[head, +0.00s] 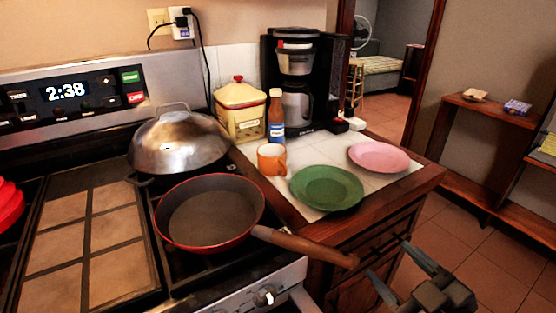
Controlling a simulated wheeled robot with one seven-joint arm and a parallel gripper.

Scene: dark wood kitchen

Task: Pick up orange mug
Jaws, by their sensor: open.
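The orange mug (271,160) stands upright on the white tiled counter, just right of the stove. A green plate (326,188) lies close to its right and in front. A bottle with a blue label (276,117) stands right behind it. My gripper (392,268) is at the lower right, in front of the counter's wooden edge and well apart from the mug. Its two fingers are spread and nothing is between them.
A red-rimmed pan (209,212) sits on the stove, its wooden handle (303,246) reaching right across the counter's front. A domed metal lid (179,143), yellow canister (241,110) and coffee maker (296,82) stand behind. A pink plate (378,157) lies farther right.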

